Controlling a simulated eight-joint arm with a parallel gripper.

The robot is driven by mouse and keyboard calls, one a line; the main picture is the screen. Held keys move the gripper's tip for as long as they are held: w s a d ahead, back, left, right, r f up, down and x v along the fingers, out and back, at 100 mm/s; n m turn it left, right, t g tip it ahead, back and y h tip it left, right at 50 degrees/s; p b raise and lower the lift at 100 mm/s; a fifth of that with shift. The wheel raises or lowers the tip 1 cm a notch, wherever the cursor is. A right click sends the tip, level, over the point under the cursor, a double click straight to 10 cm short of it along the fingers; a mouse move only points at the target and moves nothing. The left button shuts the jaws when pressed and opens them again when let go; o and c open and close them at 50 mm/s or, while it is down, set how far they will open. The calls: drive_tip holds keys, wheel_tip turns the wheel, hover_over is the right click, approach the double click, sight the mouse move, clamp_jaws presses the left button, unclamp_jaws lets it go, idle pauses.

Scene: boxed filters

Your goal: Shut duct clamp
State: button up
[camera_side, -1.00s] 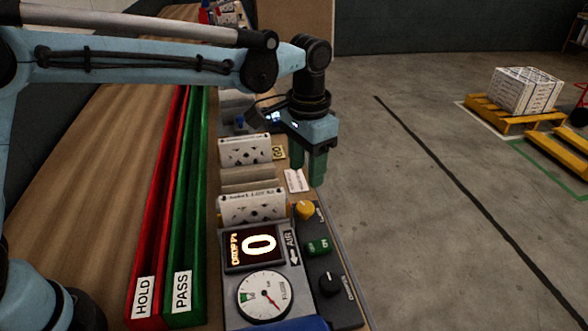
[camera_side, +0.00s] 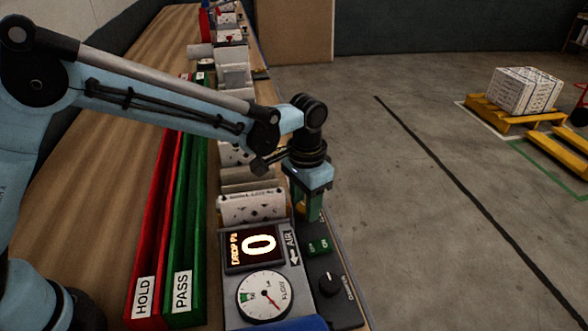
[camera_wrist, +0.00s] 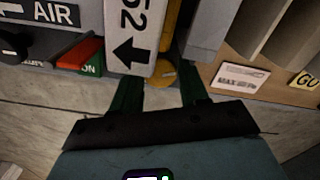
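The yellow knob (camera_wrist: 163,76), which I take to be the duct clamp's handle, lies between my fingertips in the wrist view. In the side view a little of the knob (camera_side: 300,208) shows beside my fingers. My gripper (camera_wrist: 160,86) is open, with one green finger on each side of the knob; I cannot tell whether either touches it. In the side view my gripper (camera_side: 312,213) points down at the panel beside the display. A white piece (camera_wrist: 131,30) marked "52" with a black arrow stands just beyond the knob, with a yellow strip beside it.
A red-and-green ON switch (camera_wrist: 83,58) and a black dial (camera_side: 329,284) are close by on the panel. The lit display (camera_side: 256,245) reads 0, above a round gauge (camera_side: 265,295). Red HOLD (camera_side: 147,280) and green PASS (camera_side: 183,270) channels run along the left.

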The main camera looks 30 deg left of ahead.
drive_tip(key=c, duration=0.6)
drive_tip(key=shift+m, duration=2.3)
drive_tip(key=o, duration=0.8)
wheel_tip(320, 180, up, 12)
